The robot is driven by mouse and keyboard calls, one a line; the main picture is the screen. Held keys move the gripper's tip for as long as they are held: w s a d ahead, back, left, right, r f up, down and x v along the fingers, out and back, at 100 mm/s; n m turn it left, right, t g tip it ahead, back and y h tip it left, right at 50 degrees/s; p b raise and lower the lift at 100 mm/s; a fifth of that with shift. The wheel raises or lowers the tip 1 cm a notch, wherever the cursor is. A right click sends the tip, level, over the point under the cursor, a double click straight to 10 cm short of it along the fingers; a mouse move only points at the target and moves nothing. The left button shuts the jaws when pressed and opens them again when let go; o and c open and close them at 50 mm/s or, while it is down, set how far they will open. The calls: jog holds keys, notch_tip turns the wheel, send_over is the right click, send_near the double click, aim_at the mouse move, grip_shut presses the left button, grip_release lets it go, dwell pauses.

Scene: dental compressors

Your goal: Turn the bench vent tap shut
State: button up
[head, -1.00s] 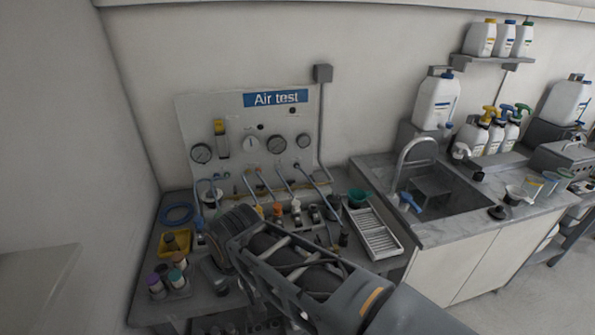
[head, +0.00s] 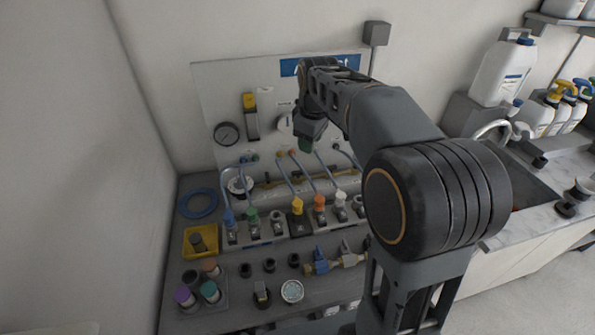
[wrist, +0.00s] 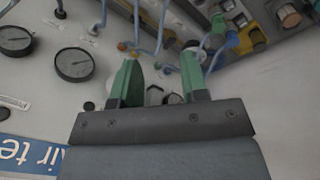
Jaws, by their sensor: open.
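My gripper (wrist: 160,74) is open, with two green fingers apart and nothing between them in the wrist view. In the head view my gripper (head: 307,142) hangs in front of the Air test panel, above the bench fittings. A brass valve with a blue handle (head: 319,262) lies along the front of the bench. A row of fittings with coloured tops stands behind it, including a yellow one (head: 297,206) and an orange one (head: 320,202). I cannot tell which of these is the bench vent tap. My arm hides the right end of the row.
The upright panel (head: 215,90) carries gauges, one of them at left (head: 227,133). A blue hose coil (head: 198,203), a yellow bin (head: 186,243) and several capped pots (head: 210,291) stand at the left. A sink (head: 535,185) is at the right.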

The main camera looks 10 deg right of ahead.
jog(key=w+f+n, duration=0.3)
jog(key=w, duration=0.4)
jog(key=n+g+b, duration=0.1)
jog(key=n+g, duration=0.1)
jog(key=n, duration=0.3)
send_over(298, 171)
notch_tip(298, 171, down, 6)
jog(key=shift+n, duration=0.3)
notch_tip(298, 171, down, 14)
jog(key=shift+f+p, duration=0.1)
jog(key=shift+p, duration=0.25)
grip_shut()
